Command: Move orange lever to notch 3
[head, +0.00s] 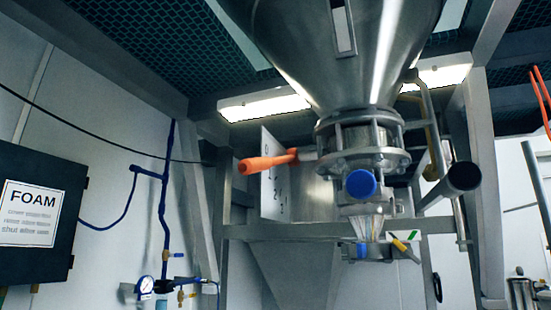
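In the head view the orange lever (267,161) sticks out to the left from the flanged valve (362,150) under the steel hopper (350,50). It lies nearly level, its free end slightly lower. Behind it is a pale notch plate (272,188) with dark numbers. The lever covers part of the plate, and the marks are too small to read surely, so I cannot tell which notch the lever is at. Nothing touches the lever. Neither of my grippers shows in this view.
A blue round cap (361,184) and a small yellow handle (399,245) sit below the valve. Steel frame posts (484,180) flank the hopper. A dark FOAM box (38,215) hangs on the left wall. Space left of the lever looks open.

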